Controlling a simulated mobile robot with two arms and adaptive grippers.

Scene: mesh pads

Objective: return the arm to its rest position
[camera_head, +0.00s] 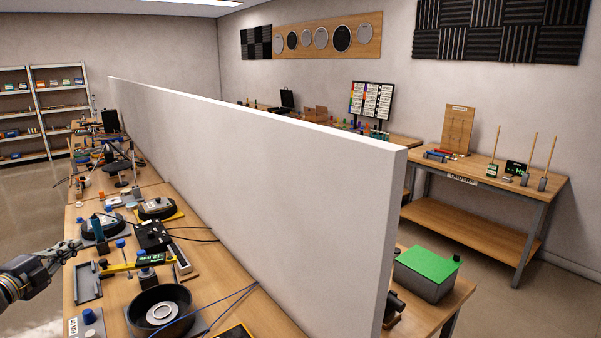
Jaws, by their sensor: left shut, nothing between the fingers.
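My left gripper (72,249) comes in from the left edge, over the left side of the near workbench (110,288). Its fingers are shut with nothing seen between them. It points toward a small dark blue-topped item (98,228) on the bench. I cannot tell whether it touches anything there. My left arm runs out of the picture at the lower left. My right gripper does not show.
A tall white partition (260,180) runs along the bench's right side. A black bowl (180,312), a yellow bar on blue-topped posts (130,265) and a grey tray (88,283) crowd the bench near the gripper. Open floor (30,200) lies to the left.

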